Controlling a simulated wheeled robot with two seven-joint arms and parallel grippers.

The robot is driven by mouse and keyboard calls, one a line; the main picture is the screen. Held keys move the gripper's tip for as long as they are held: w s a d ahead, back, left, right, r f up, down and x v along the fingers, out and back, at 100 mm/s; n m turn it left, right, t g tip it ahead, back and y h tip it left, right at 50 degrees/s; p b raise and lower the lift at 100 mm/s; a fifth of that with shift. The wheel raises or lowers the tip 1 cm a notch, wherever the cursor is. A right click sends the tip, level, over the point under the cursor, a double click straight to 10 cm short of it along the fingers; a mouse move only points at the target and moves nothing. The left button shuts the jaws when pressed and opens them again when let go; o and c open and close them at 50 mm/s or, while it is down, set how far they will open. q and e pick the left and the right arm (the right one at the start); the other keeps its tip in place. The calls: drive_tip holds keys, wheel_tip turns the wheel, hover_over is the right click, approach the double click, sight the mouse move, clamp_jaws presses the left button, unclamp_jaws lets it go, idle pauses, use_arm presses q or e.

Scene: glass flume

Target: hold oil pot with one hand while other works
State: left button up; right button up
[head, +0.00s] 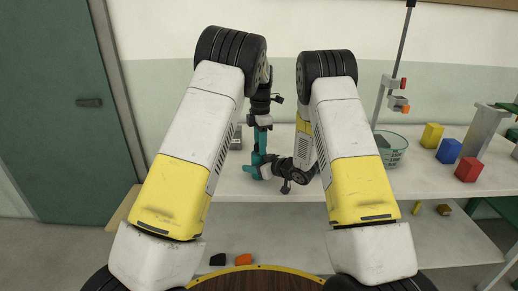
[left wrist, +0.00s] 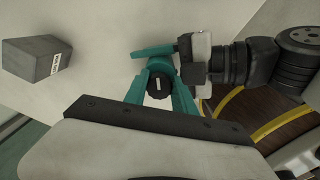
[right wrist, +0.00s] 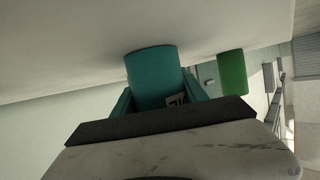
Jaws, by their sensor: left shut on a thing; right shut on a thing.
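The oil pot appears to be the teal cylinder with a pale label in the right wrist view (right wrist: 152,72). In the left wrist view it shows a dark round cap with a white mark (left wrist: 158,86). My left gripper (head: 260,143) points down from above and is shut on the pot at its cap. My right gripper (head: 256,170) comes in level from the right, lower down, and is shut on the pot's body. The fingers are teal too, so pot and fingers are hard to tell apart in the head view. Whether the pot touches the table is unclear.
A grey labelled block (left wrist: 38,60) lies close by. Small pieces lie on the lower shelf.

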use_arm(q)
drive_tip(key=o, duration=0.8)
drive_tip(key=m, duration=0.5)
drive_tip(key=shift+s, duration=0.2)
drive_tip(key=m, duration=0.5)
drive_tip(key=shift+d, duration=0.1)
